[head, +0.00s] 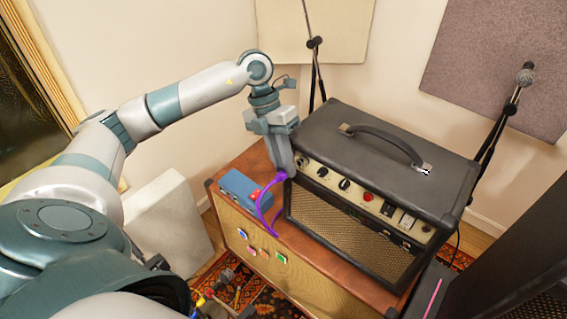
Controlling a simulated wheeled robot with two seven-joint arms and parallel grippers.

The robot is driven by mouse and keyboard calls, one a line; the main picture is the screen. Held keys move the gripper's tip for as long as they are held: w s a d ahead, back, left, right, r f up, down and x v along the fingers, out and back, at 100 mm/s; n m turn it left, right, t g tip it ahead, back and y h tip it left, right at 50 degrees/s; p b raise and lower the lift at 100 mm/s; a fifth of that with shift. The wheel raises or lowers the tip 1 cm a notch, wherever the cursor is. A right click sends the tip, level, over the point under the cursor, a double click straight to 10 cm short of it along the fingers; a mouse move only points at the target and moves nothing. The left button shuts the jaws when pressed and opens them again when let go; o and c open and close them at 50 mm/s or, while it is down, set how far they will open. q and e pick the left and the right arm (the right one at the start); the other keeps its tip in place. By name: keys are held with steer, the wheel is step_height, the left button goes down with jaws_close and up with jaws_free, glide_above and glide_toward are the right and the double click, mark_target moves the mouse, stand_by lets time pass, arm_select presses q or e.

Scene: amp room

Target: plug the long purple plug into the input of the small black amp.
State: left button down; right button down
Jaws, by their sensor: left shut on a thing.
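The small black amp (385,150) stands on a wooden cabinet, its cream control panel (345,185) facing front. My left gripper (287,170) is at the left end of that panel, pointing down. It is shut on the long purple plug, whose purple cable (262,205) loops down from the fingertips over the cabinet's front edge. The plug body is mostly hidden by the fingers. The input jack is near the fingertips, and I cannot tell whether the plug is in it. My right gripper is out of view.
A blue pedal (238,186) with a red part sits on the wooden cabinet (235,228), left of the amp. Microphone stands are behind and to the right (500,120). A dark object with a pink strip (433,298) is at lower right. Loose items lie on the rug.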

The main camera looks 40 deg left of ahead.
arm_select(q)
steer(key=shift+w, duration=0.15)
stand_by(0.6)
steer(key=shift+w+f+b, duration=0.1)
steer(key=shift+w+b, duration=0.25)
steer(key=shift+w, duration=0.1)
stand_by(0.5)
steer(key=shift+w+d+f, duration=0.1)
steer(key=shift+w, duration=0.15)
stand_by(0.5)
steer(key=shift+w+b, duration=0.25)
steer(key=shift+b, duration=0.05)
stand_by(0.7)
steer(key=c, duration=1.6)
jaws_free()
